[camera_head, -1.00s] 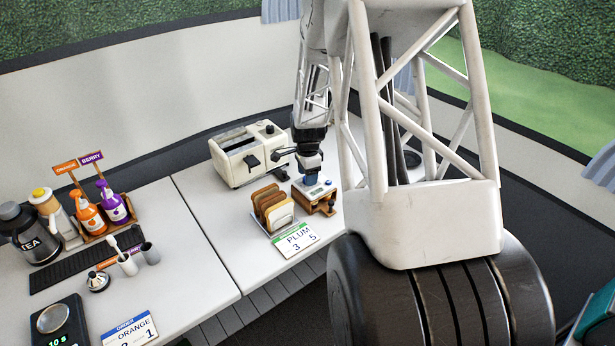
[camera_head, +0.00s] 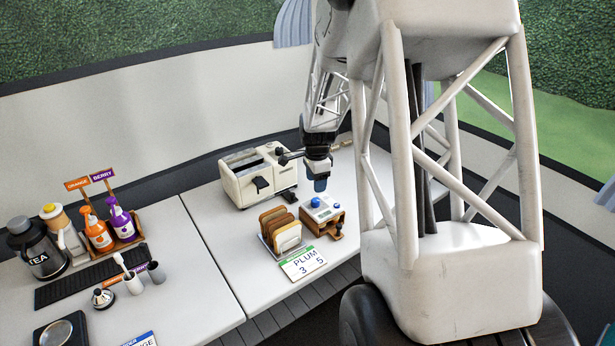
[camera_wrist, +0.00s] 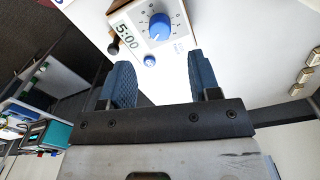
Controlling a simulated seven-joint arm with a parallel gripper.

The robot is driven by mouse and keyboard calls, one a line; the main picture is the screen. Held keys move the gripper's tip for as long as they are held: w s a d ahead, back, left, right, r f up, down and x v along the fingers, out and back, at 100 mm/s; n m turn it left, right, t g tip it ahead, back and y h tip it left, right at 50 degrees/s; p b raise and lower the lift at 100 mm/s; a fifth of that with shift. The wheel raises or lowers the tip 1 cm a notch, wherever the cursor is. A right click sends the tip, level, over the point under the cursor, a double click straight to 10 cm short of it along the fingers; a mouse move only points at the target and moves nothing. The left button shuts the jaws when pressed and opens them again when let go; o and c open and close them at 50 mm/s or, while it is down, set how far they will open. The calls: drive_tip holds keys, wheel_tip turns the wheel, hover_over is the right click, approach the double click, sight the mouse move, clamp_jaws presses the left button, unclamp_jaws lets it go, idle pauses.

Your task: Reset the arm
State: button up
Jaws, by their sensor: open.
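My gripper (camera_wrist: 162,88) is open in the wrist view, with its two blue fingertips apart and nothing between them. In the head view my gripper (camera_head: 319,184) points down just behind and above the timer box (camera_head: 322,210), apart from it. The timer box is wooden with a white panel and a blue knob. In the wrist view its panel (camera_wrist: 143,22) reads 5:00 and lies beyond the fingertips. My arm comes down from the top of the head view and bends toward the counter.
A cream toaster (camera_head: 252,184) stands left of my gripper. A rack of toast slices (camera_head: 280,230) and a PLUM card (camera_head: 303,262) sit in front. Orange (camera_head: 96,232) and purple bottles (camera_head: 121,222) stand at the left beside a TEA jug (camera_head: 38,252).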

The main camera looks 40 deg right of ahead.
drive_tip(key=s+a+r+n+t, duration=0.1)
drive_tip(key=s+a+r+n, duration=0.4)
drive_tip(key=a+r, duration=0.35)
drive_tip(key=s+a+r+n, duration=0.5)
drive_tip(key=a+r, duration=0.2)
drive_tip(key=a, duration=0.3)
drive_tip(key=s+a+r+n, duration=0.2)
drive_tip(key=s+a+n, duration=0.3)
drive_tip(key=s, duration=0.4)
drive_tip(key=s+a+r+n+t, duration=0.1)
drive_tip(key=s+a+r+n, duration=0.2)
drive_tip(key=s+a+n, duration=0.2)
drive_tip(key=s+a, duration=0.3)
drive_tip(key=s, duration=0.2)
drive_tip(key=shift+a+r+n+t, duration=0.15)
drive_tip(key=shift+n+t, duration=0.15)
drive_tip(key=shift+n, duration=0.1)
drive_tip(key=shift+w, duration=0.1)
